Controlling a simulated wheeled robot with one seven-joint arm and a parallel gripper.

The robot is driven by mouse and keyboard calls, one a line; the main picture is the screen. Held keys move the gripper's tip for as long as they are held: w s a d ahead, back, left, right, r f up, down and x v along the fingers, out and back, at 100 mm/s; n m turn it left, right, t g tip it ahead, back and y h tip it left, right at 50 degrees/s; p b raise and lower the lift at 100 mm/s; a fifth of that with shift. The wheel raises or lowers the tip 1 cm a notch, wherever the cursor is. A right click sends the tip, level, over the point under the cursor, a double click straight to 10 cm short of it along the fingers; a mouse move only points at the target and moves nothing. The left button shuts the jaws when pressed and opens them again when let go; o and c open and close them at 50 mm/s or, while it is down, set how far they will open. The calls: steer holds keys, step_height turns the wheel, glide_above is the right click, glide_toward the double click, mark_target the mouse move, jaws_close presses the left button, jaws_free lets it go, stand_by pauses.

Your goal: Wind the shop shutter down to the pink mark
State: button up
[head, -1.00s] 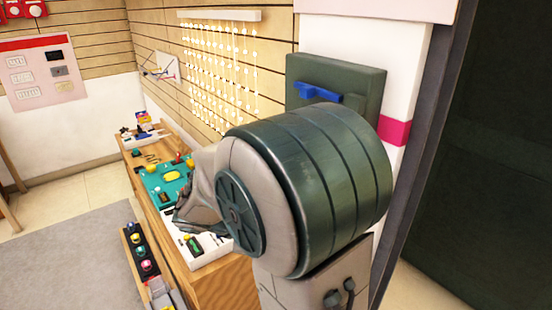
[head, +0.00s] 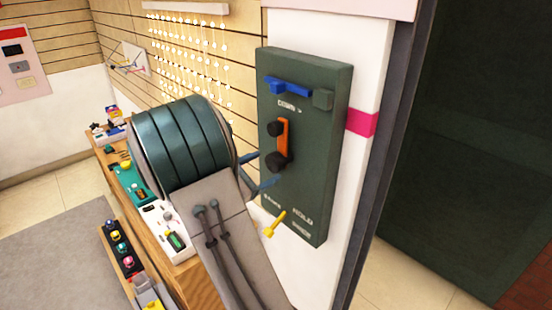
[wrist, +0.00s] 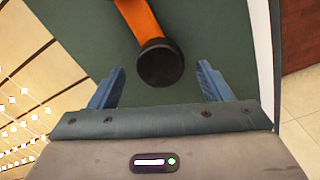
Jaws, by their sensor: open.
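A dark green control board (head: 335,95) is fixed to the white post. It carries an orange crank arm (head: 283,135) with a black hub (head: 276,128) above and a black knob (head: 277,162) below. My gripper (head: 262,170) is open in front of the knob, with blue fingers apart. In the wrist view the knob (wrist: 160,64) is centred between and slightly beyond the fingertips (wrist: 161,70), with clear gaps on both sides. The pink mark (head: 361,122) is a band on the post. I cannot tell where the shutter's lower edge is.
The board also has a blue lever (head: 288,86) at the top, under it a "DOWN" label, and a yellow lever (head: 275,224) below. A wooden bench (head: 200,288) with trays and small tools stands at left. A dark panel or opening (head: 450,140) fills the right.

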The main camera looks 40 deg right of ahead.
mark_target(271, 164)
steer(key=d, duration=0.5)
steer(key=shift+w+d+p, duration=0.1)
steer(key=shift+w+p, duration=0.1)
steer(key=shift+p, duration=0.2)
steer(key=c, duration=1.4)
